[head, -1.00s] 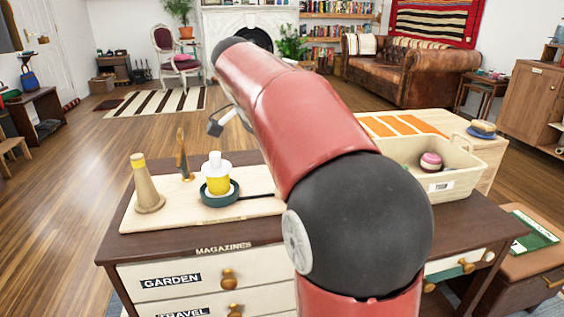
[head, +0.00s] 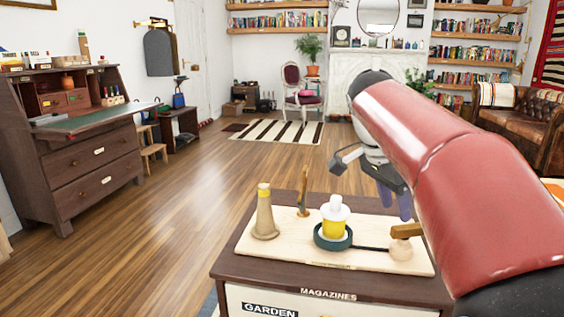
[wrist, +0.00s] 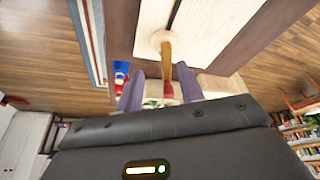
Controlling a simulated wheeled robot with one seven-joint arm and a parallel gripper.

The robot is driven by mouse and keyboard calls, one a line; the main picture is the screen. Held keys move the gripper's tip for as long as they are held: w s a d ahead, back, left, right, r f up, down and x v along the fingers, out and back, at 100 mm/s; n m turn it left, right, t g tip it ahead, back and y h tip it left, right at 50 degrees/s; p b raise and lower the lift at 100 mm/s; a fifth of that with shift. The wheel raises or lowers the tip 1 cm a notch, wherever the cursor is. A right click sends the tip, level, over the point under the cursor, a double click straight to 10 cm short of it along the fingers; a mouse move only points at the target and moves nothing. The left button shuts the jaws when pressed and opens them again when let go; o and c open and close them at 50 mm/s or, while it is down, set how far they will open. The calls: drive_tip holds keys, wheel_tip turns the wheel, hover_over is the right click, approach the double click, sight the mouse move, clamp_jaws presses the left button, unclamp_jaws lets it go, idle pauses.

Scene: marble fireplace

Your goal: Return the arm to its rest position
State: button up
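My arm reaches in from the right of the head view, and my gripper (head: 395,203) hangs over the back right of the desk. In the wrist view its two purple fingers (wrist: 160,88) are apart. A wooden handle on a pale round base (head: 401,250) stands on the board just below the fingers. In the wrist view the handle (wrist: 166,55) runs toward the gap between the fingers; I see no finger closed on it. Its end in the gap is hard to make out.
On the pale board (head: 290,250) stand a beige cone (head: 264,215), a small upright wooden piece (head: 303,193) and a yellow-and-white bottle (head: 335,218) in a dark green ring (head: 333,238). A bureau (head: 85,150) stands at left. The floor between is clear.

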drive_tip(key=s+a+f+n+t+y, duration=0.2)
drive_tip(key=s+a+f+n, duration=0.2)
drive_tip(key=s+f+n, duration=0.3)
drive_tip(key=s+a+f+n+t+y, duration=0.2)
drive_tip(key=s+a+f+n, duration=0.3)
drive_tip(key=s+f+n, duration=0.3)
drive_tip(key=s+f, duration=0.1)
drive_tip(key=s, duration=0.2)
drive_tip(key=shift+a+f+t, duration=0.3)
drive_tip(key=shift+f+t, duration=0.1)
